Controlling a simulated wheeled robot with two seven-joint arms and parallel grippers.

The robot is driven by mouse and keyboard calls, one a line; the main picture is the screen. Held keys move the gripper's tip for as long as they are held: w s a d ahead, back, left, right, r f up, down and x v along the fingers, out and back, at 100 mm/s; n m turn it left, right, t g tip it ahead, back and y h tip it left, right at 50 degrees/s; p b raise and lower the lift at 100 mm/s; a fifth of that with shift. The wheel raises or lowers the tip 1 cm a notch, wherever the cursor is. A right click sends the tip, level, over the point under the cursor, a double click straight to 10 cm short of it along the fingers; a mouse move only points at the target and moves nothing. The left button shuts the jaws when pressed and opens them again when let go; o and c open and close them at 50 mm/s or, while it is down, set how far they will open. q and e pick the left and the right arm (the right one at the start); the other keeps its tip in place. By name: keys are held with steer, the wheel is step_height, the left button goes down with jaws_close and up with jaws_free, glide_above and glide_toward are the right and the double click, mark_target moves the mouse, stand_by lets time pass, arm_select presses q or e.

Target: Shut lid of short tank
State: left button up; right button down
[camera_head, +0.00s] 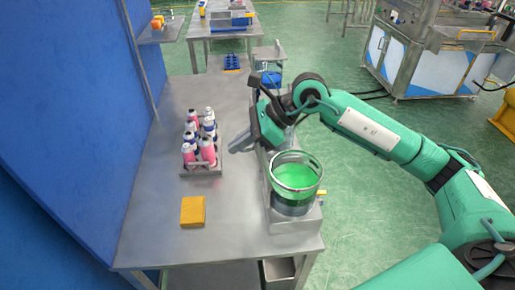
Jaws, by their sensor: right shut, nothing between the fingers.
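The short tank (294,190) is a round, clear-walled vessel at the right edge of the metal table. Green shows inside its upper part, and its lower part is dark. I cannot clearly make out its lid or how the lid stands; the area just behind the tank is partly hidden by my right arm. My right gripper (242,142) is behind and left of the tank, above the table, pointing left. It is shut and empty, apart from the tank's rim. My left gripper is not in view.
A rack (203,171) of several pink and white bottles stands left of the tank. A yellow block (193,211) lies on the table (160,190) nearer the front. A blue wall (70,120) bounds the table's left side.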

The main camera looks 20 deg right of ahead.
steer(key=shift+d+f, duration=0.1)
steer(key=shift+d, duration=0.05)
steer(key=d+b, duration=0.1)
steer(key=d, duration=0.1)
steer(key=s+d+b, duration=0.1)
steer(key=d+b, duration=0.1)
steer(key=shift+s+d+f, duration=0.1)
steer(key=shift+d+f, duration=0.1)
steer(key=shift+d, duration=0.05)
steer(key=shift+s+d+b, duration=0.25)
steer(key=shift+d+b, duration=0.25)
steer(key=shift+d, duration=0.25)
steer(key=shift+s+d+b, duration=0.25)
steer(key=shift+d+b, duration=0.3)
steer(key=shift+d, duration=0.25)
steer(key=shift+s+d+b, duration=0.25)
steer(key=shift+d+b, duration=0.25)
steer(key=shift+d, duration=0.25)
steer(key=p, duration=0.1)
glide_toward(261, 150)
steer(key=shift+r, duration=1)
steer(key=shift+s+a, duration=0.25)
steer(key=shift+s, duration=0.2)
